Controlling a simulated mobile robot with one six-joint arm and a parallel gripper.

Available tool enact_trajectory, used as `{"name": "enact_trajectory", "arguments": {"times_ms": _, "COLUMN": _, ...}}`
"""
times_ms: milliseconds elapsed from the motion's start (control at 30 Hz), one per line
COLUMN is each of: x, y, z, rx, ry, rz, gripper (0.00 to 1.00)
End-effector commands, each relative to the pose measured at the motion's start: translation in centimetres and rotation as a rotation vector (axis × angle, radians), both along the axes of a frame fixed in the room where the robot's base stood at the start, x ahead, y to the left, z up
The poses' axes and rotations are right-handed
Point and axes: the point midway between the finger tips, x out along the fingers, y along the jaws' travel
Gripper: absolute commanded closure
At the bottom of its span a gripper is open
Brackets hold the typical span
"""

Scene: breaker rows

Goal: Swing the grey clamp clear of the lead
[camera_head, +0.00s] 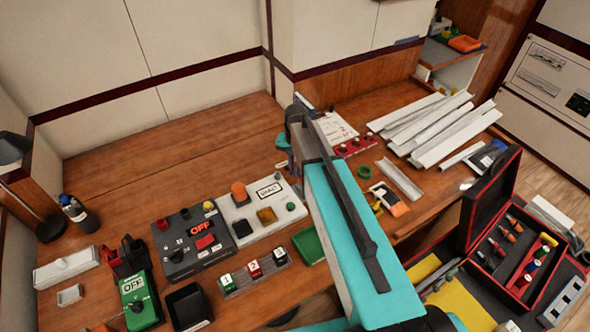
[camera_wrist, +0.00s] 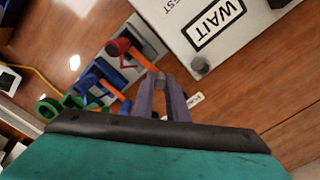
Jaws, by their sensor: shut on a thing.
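In the wrist view my gripper (camera_wrist: 161,84) is shut on a small grey piece (camera_wrist: 158,77), which looks like the grey clamp. The piece lies at the lower end of an orange strip, perhaps the lead (camera_wrist: 140,58), that runs from a red round part (camera_wrist: 119,46) on a grey block (camera_wrist: 150,38). My fingers hide part of the clamp, so I cannot tell whether it still crosses the strip. In the head view my teal arm hides my gripper and most of this spot.
Beside the red part are a blue unit (camera_wrist: 95,78) with its own orange strip and a green one (camera_wrist: 48,106). A white box marked WAIT (camera_wrist: 220,25) stands close by on the right; it also shows in the head view (camera_head: 260,208). A yellow cable (camera_wrist: 38,76) runs at the left.

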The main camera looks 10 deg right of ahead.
Motion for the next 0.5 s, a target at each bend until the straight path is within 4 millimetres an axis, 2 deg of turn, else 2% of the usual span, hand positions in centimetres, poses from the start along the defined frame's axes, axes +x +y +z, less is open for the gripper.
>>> {"name": "enact_trajectory", "arguments": {"times_ms": 267, "x": -0.3, "y": 0.5, "z": -0.2, "rx": -0.003, "ry": -0.001, "rz": 0.167, "gripper": 1.00}}
{"name": "enact_trajectory", "arguments": {"times_ms": 500, "x": -0.8, "y": 1.2, "z": -0.2, "rx": -0.003, "ry": -0.002, "rz": 0.381, "gripper": 1.00}}
